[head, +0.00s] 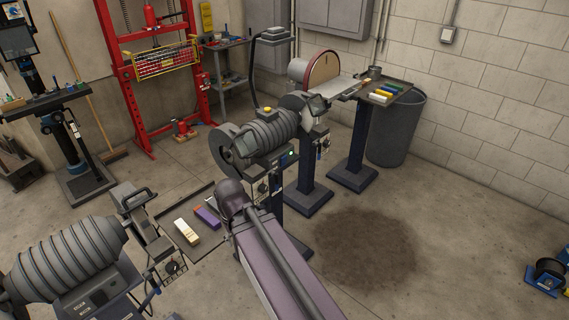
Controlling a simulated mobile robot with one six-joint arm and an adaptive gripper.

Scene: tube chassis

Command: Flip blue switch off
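No blue switch can be made out for certain. Small blue details show on a control box (323,146) below the middle grinder and on the drill press (76,131) at the left; both are too small to read as on or off. Another control box (262,187) sits under the ribbed grinder (272,132), partly behind my arm. My arm reaches up from the bottom middle to a dark rounded joint in front of that grinder's stand. My gripper is not visible; its position relative to any switch cannot be told.
A tray (205,250) with white and purple bars lies left of my arm. A large ribbed motor (68,262) fills the lower left. A disc sander (322,72), grey bin (397,128) and red press (128,80) stand behind. The floor at right is mostly clear.

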